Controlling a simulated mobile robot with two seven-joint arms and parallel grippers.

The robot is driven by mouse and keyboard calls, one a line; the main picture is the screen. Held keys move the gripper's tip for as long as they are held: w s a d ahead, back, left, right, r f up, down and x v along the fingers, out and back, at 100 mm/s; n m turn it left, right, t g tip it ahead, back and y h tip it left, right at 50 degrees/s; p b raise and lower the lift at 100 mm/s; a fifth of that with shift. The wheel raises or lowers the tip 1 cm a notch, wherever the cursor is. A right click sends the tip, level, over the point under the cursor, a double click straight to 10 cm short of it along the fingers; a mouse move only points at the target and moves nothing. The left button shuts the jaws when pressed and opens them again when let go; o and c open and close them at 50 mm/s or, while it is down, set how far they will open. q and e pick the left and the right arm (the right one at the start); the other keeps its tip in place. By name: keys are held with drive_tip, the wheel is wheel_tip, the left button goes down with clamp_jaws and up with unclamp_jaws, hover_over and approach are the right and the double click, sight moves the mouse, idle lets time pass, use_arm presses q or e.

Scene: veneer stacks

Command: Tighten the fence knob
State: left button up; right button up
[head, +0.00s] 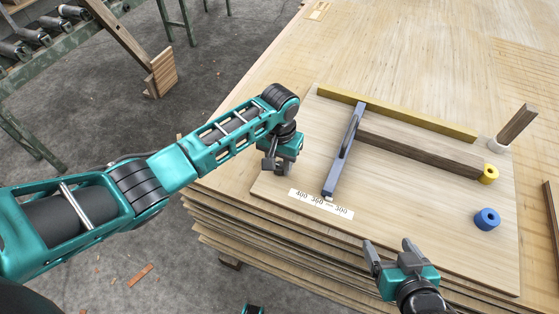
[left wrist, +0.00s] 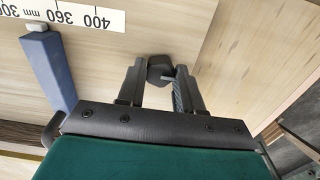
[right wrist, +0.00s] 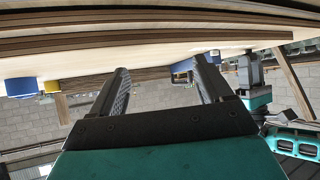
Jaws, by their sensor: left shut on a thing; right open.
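The blue-grey fence bar (head: 343,152) lies across the pale board, its near end at the white scale strip (head: 321,204) around the "mm" mark. The fence (left wrist: 48,68) and the scale (left wrist: 75,14) also show in the left wrist view. My left gripper (head: 269,163) is low at the board's left edge, left of the fence. In the left wrist view its fingers (left wrist: 160,78) are shut on a dark grey knob (left wrist: 159,66), partly hidden by the fingertips. My right gripper (head: 390,247) is open and empty over the board's near edge.
A yellow ring (head: 489,174), a blue ring (head: 487,218) and an upright wood handle (head: 517,124) stand at the right. The board between the scale and blue ring is clear.

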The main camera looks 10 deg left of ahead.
use_arm(q)
drive_tip(key=shift+c, duration=0.9)
